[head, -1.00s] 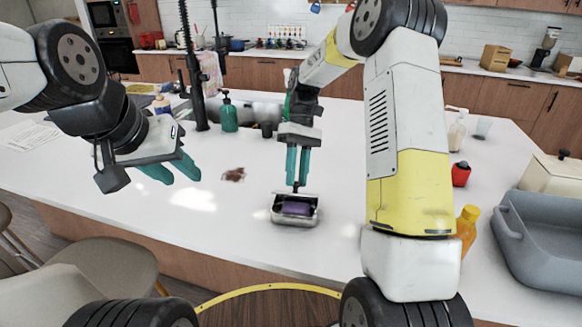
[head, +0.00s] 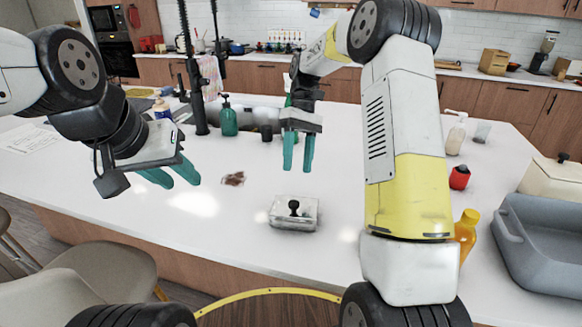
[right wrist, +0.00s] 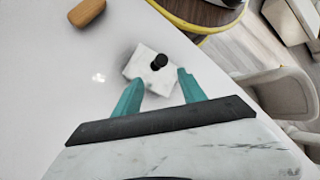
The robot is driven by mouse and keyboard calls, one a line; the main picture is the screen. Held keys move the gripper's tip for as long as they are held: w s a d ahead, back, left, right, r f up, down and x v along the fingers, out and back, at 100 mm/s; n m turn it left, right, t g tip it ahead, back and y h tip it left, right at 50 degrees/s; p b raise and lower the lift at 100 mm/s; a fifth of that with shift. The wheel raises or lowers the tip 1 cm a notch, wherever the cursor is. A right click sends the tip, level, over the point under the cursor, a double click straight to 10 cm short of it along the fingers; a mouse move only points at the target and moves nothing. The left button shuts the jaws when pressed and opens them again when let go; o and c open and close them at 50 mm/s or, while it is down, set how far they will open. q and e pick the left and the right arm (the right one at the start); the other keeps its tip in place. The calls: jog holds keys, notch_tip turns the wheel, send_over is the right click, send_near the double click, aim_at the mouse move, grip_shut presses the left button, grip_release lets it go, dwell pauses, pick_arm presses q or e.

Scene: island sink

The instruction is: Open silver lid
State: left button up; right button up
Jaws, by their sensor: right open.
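A small box with a silver lid (head: 279,209) and a black knob (head: 294,208) stands on the white counter, near its front edge. The lid sits on top of the box and hides the inside. The right wrist view shows the same lid (right wrist: 138,66) and knob (right wrist: 159,61) beyond the fingertips. My right gripper (head: 298,168) is open and empty, above and behind the box, clear of the knob. It also shows in the right wrist view (right wrist: 161,78). My left gripper (head: 175,180) hangs over the counter at the left, its fingers apart and empty.
A grey tub (head: 545,245), a yellow bottle (head: 466,235) and a red container (head: 459,178) stand at the right. A green soap bottle (head: 229,118) stands by the sink. The counter around the box is clear.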

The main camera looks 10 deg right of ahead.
jog(key=v, duration=0.3)
